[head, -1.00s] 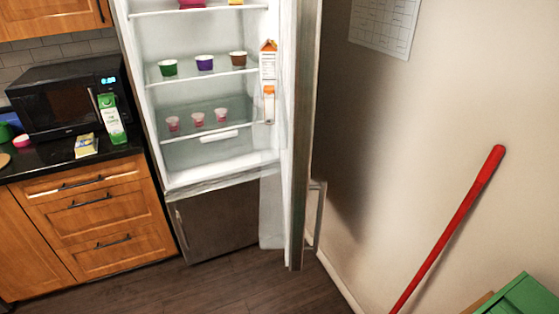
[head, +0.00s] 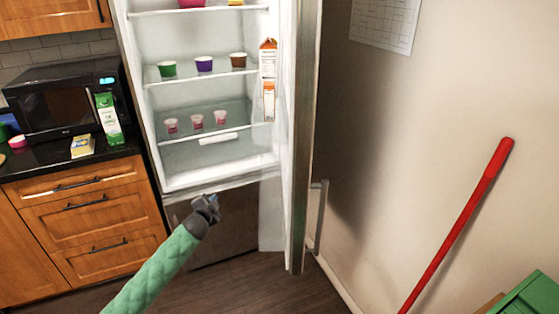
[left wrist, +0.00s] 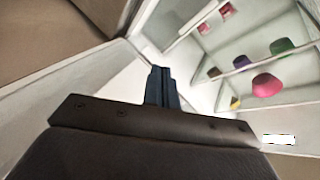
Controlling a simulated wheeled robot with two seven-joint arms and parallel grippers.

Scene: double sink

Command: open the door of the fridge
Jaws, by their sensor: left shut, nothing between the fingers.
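The fridge (head: 217,182) stands with its upper door (head: 300,150) swung wide open to the right, its edge facing me. The door's handle (head: 319,218) is on the far side, by the wall. Shelves with several cups and a carton in the door show inside. My left gripper (head: 210,203) is shut and empty, in front of the lower fridge compartment (head: 232,222), just below the upper opening. In the left wrist view its shut fingers (left wrist: 161,85) point towards the fridge interior, with shelves and cups (left wrist: 268,85) beyond. My right gripper is not in view.
A counter with drawers (head: 95,215) stands at the left, with a black microwave (head: 65,100) and a green-white carton (head: 108,118) on it. A red pole (head: 460,225) leans at the right near a green box (head: 528,298). Dark floor is free in front.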

